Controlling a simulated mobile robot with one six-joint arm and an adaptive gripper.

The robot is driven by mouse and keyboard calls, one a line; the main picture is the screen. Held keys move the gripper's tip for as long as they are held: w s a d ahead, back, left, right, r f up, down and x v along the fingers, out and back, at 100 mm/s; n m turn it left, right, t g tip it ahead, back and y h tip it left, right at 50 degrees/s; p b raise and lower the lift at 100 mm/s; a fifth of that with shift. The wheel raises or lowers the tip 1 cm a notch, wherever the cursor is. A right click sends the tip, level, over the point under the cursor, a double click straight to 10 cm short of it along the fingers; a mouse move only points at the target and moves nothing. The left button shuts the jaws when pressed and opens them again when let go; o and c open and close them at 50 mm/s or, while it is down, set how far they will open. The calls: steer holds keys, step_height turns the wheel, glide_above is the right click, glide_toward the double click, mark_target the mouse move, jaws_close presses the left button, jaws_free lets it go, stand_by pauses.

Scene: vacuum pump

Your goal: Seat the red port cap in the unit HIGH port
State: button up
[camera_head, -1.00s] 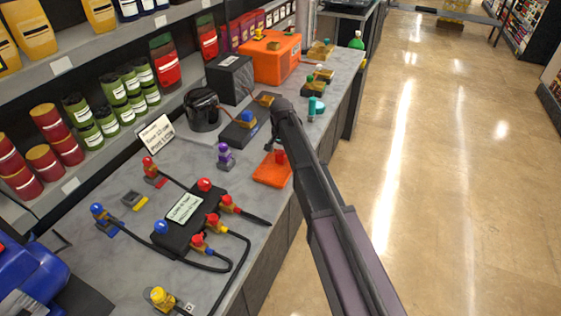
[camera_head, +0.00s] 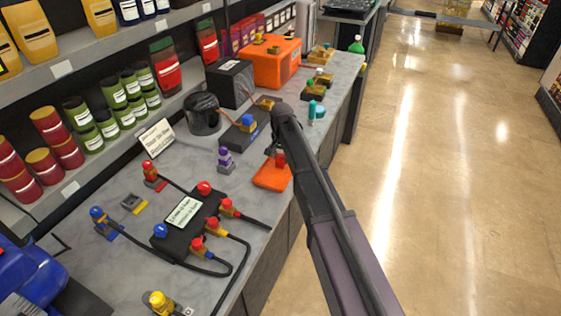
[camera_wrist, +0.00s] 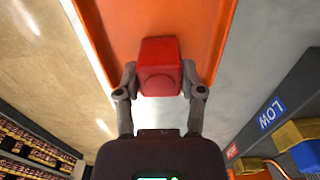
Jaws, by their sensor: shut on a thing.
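My gripper (camera_wrist: 160,88) is shut on the red port cap (camera_wrist: 160,60). The cap also shows in the head view (camera_head: 281,158), partly hidden by my gripper (camera_head: 278,147). It is over the orange tray (camera_head: 268,180); whether it still touches the tray is hard to tell. The dark unit (camera_head: 236,138) stands behind the tray, with a blue-capped brass port on it. In the wrist view the unit (camera_wrist: 285,85) is at right, with a blue LOW label (camera_wrist: 270,112) and a small red label (camera_wrist: 232,152), too small to read, beside another brass port (camera_wrist: 250,166).
A purple-topped fitting (camera_head: 225,157) stands left of the tray. A black manifold (camera_head: 184,232) with hoses and red and blue caps lies nearer. A black pot (camera_head: 202,113), an orange case (camera_head: 272,62) and a teal bottle (camera_head: 312,108) are farther back. The aisle floor at right is clear.

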mark_target(281, 155)
steer(key=shift+r, duration=0.2)
jaws_close()
step_height(281, 155, up, 3)
steer(key=p, duration=0.3)
steer(key=s+d+p, duration=0.1)
steer(key=s+d, duration=0.1)
steer(key=s, duration=0.5)
steer(key=s+d+r+p, duration=0.1)
steer(key=s+d, duration=0.1)
steer(key=s, duration=0.6)
steer(key=shift+s+d+r, duration=0.15)
steer(key=shift+d+r, duration=0.1)
steer(key=shift+r, duration=0.05)
steer(key=shift+s, duration=0.15)
